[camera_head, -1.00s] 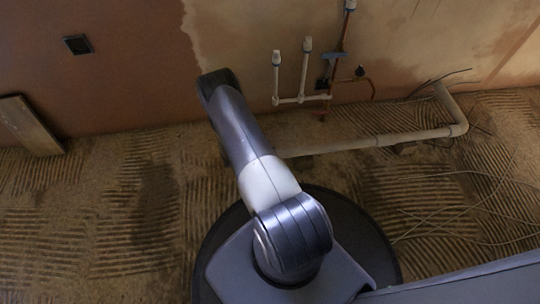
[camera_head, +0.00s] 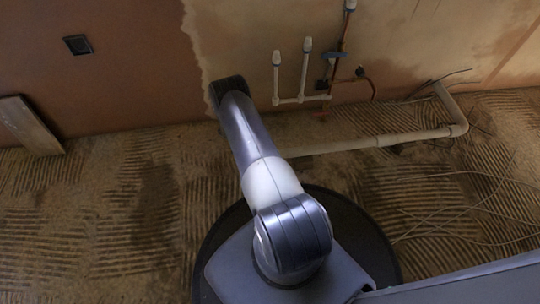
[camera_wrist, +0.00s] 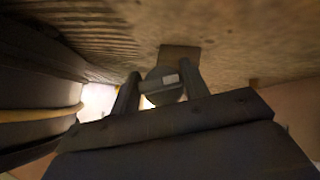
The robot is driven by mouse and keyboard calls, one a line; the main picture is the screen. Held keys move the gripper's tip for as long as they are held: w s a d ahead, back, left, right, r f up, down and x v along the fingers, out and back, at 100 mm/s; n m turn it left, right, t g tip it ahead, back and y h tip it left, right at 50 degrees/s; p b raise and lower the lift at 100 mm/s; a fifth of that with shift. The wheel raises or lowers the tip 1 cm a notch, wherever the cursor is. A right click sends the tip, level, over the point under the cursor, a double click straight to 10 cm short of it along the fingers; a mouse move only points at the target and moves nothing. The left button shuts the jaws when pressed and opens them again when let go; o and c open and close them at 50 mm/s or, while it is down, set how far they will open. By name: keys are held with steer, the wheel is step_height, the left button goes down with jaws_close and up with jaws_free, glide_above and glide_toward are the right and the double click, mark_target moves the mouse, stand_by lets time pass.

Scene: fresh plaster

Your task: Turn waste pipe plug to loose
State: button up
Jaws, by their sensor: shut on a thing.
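My gripper (camera_wrist: 160,76) is in the wrist view, with one dark finger on each side of a round grey plug (camera_wrist: 158,88). It is shut on the plug, which has a raised bar across its face and a small pale patch. The plug's turn angle is hard to read in the dim light. In the head view my arm hides both the gripper and the plug. The pale waste pipe (camera_head: 350,145) runs along the floor from behind my arm to an elbow at the right.
White supply pipes with capped ends (camera_head: 304,75) stand against the wall, with a copper pipe (camera_head: 342,40) beside them. Loose wires (camera_head: 455,235) lie on the ridged floor at the right. A board (camera_head: 30,127) leans at the left.

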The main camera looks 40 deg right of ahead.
steer(key=shift+n+g, duration=0.3)
steer(key=shift+g, duration=0.2)
steer(key=shift+y, duration=0.3)
steer(key=o, duration=0.9)
steer(key=p+v, duration=0.1)
steer(key=v, duration=0.9)
steer(key=shift+w+p, duration=0.35)
steer(key=shift+a+r, duration=0.15)
